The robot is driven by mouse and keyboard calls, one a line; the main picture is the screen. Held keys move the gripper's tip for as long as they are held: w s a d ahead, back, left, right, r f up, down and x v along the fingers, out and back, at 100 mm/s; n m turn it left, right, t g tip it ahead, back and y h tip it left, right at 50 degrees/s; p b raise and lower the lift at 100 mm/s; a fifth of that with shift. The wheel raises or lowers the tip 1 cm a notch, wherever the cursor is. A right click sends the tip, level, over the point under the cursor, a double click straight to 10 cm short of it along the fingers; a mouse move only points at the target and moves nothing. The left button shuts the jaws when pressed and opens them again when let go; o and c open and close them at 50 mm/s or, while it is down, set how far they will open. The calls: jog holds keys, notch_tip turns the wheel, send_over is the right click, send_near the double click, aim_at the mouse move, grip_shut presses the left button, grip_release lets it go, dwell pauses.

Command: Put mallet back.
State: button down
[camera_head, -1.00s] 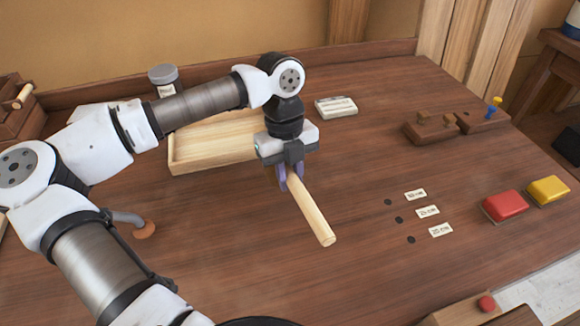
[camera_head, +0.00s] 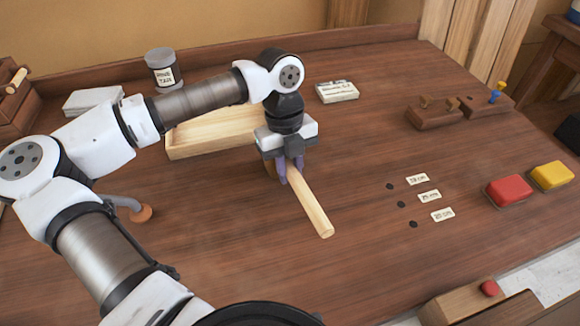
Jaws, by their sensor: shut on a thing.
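The mallet's pale wooden handle (camera_head: 312,211) sticks out toward the front from between the jaws of my gripper (camera_head: 290,170). The gripper points down and is shut on the mallet near the handle's far end. A bit of brown, perhaps the mallet's head, shows behind the jaws; most of it is hidden. I cannot tell whether the mallet touches the bench or hangs just above it. A shallow pale wooden tray (camera_head: 190,152) lies behind and left of the gripper, partly covered by my arm.
Three dark holes with paper labels (camera_head: 429,196) lie to the right. Beyond are a red block (camera_head: 509,190), a yellow block (camera_head: 550,175) and brown wooden blocks with pegs (camera_head: 434,116). A labelled tin (camera_head: 162,70) and a small labelled box (camera_head: 337,91) stand behind. The bench's middle front is clear.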

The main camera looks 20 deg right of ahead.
jog(key=shift+f+b, duration=0.3)
jog(key=shift+f, duration=0.05)
jog(key=c, duration=1.2)
grip_release()
jog(key=p+v, duration=0.1)
jog(key=v, duration=0.1)
jog(key=s+p+v, duration=0.1)
jog(key=v, duration=0.2)
jog(key=p+v, duration=0.2)
jog(key=v, duration=0.1)
jog(key=shift+s+d+r, duration=0.1)
jog(key=shift+s+r, duration=0.1)
jog(key=shift+s, duration=0.2)
jog(key=shift+f, duration=0.1)
